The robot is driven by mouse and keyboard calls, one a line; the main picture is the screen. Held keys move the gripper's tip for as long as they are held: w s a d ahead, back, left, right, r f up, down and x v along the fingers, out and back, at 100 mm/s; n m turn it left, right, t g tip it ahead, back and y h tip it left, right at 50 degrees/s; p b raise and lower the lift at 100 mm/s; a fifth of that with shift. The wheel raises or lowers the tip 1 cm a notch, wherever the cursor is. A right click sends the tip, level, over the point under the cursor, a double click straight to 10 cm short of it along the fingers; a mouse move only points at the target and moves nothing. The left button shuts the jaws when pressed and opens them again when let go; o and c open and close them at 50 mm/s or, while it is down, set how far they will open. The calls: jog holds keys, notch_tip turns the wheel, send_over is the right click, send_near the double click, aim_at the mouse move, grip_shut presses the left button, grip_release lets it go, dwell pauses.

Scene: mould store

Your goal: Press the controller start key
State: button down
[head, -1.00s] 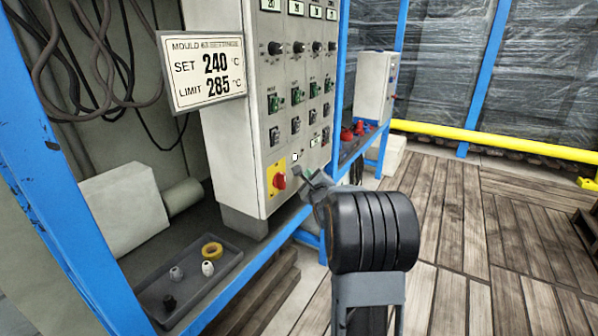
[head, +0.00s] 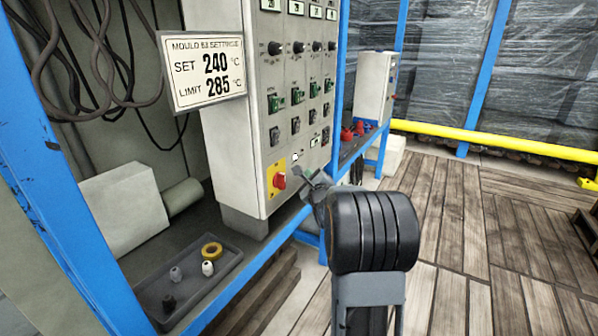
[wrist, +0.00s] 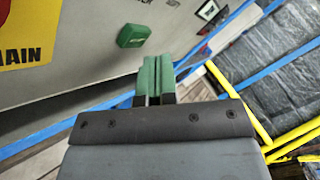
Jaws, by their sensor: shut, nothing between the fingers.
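The controller is a tall pale grey cabinet (head: 236,140) with rows of knobs, green switches and small displays on its front. My gripper (wrist: 155,78) has green fingertips, closed together and empty. They are below and slightly right of the green key in the wrist view, apart from it in the picture; the exact distance is unclear. In the head view my gripper (head: 311,177) is by the cabinet's lower right front, right of the red rotary switch (head: 279,181) on its yellow plate.
A settings sign (head: 202,72) reads SET 240, LIMIT 285. A grey tray (head: 222,275) holds a yellow ring and small fittings. A yellow rail (head: 480,138) runs behind the open plank floor (head: 450,225).

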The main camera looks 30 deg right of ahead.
jog(key=shift+w+a, duration=0.35)
jog(key=shift+w, duration=0.3)
dwell(0.9)
jog(key=shift+s, duration=0.1)
dwell(0.4)
jog(key=shift+s+d, duration=0.35)
jog(key=shift+s, duration=0.25)
jog(key=shift+s+d+p, duration=0.15)
jog(key=shift+s+d, duration=0.25)
jog(key=shift+s, duration=0.35)
jog(key=shift+s+d+p, duration=0.2)
jog(key=shift+s+d, duration=0.2)
jog(key=shift+s, duration=0.3)
jog(key=shift+s+d+p, duration=0.15)
jog(key=shift+s+d, duration=0.25)
jog(key=shift+s, duration=0.35)
